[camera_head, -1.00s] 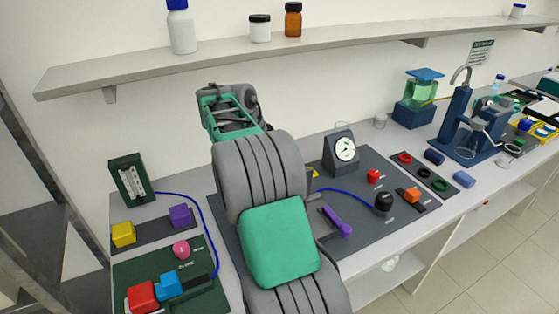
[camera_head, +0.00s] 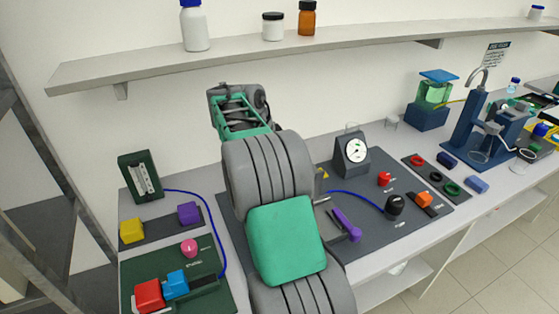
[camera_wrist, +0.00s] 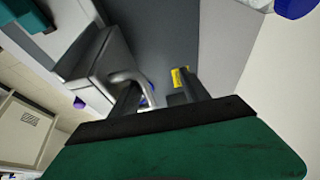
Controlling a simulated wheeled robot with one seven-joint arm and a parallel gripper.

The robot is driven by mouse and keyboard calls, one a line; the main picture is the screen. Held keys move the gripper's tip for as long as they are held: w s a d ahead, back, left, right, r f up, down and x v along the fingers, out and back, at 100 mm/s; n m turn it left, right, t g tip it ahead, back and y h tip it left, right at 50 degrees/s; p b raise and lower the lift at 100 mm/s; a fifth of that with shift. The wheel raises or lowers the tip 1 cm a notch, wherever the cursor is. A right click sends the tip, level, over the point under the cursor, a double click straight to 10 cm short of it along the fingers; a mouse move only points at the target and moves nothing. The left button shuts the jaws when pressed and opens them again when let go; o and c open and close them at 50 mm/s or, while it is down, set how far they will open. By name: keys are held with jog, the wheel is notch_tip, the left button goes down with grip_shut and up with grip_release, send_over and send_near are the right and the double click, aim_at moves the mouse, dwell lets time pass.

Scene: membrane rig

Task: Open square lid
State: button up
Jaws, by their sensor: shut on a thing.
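In the wrist view, my gripper (camera_wrist: 158,96) has its dark fingers around a bent grey metal handle (camera_wrist: 146,82). The handle sits beside a grey metal block with flat square faces (camera_wrist: 100,68), which looks like the square lid or its housing. The wrist view is steeply tilted, and I cannot tell whether the lid is raised. In the head view, my arm hides my gripper and most of the lid. Only a small grey metal piece shows at the arm's right edge (camera_head: 323,201).
A purple lever (camera_head: 347,225) is just right of my arm on the dark plate. A gauge (camera_head: 352,152) stands behind it, and a black knob with a blue cable (camera_head: 394,205) is to the right. A green panel with coloured blocks (camera_head: 208,294) is at left. A shelf (camera_head: 330,55) runs above.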

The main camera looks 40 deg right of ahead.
jog(key=shift+w+d+r, duration=0.1)
jog(key=shift+d+r, duration=0.1)
jog(key=shift+r, duration=0.2)
jog(key=p+v, duration=0.1)
jog(key=v, duration=0.6)
jog(key=shift+a+r+p, duration=0.2)
jog(key=shift+p, duration=0.15)
jog(key=s+a+r+n+t, duration=0.2)
jog(key=s+a+n+t, duration=0.1)
jog(key=a+n, duration=0.8)
jog(key=s+a+f+n+y, duration=0.1)
jog(key=s+a+f+n, duration=0.1)
jog(key=a, duration=0.4)
jog(key=s+a+f+n+t+y, duration=0.1)
jog(key=s+a+f+n+y, duration=0.1)
jog(key=s+a+n, duration=0.3)
jog(key=s+a+f+n+t+y, duration=0.1)
jog(key=s+a+f+n, duration=0.2)
jog(key=a, duration=0.5)
jog(key=shift+s+a+n+y, duration=0.3)
jog(key=shift+s, duration=0.15)
